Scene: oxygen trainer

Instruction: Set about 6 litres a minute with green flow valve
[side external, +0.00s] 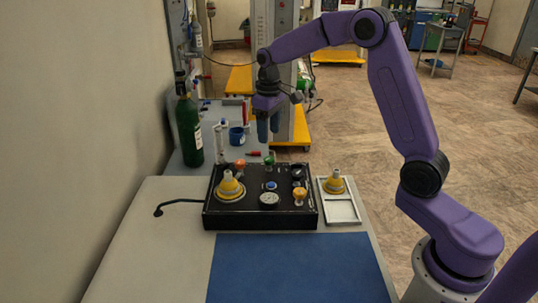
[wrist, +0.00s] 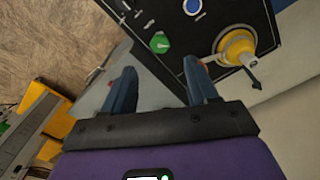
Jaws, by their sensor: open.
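The green flow valve (side external: 269,161) is a small knob at the back of the black trainer box (side external: 211,213). In the wrist view the green flow valve (wrist: 159,43) shows a white mark on its top. My gripper (side external: 268,138) points down, above and a little behind the valve, and is apart from it. In the wrist view my gripper (wrist: 160,66) is open with nothing between its blue fingers; the valve lies just beyond the fingertips, between their lines. A clear upright tube (side external: 221,141) stands at the box's back left; no flow reading is legible.
A green cylinder (side external: 189,130) stands behind left. The blue mat (side external: 300,265) is clear.

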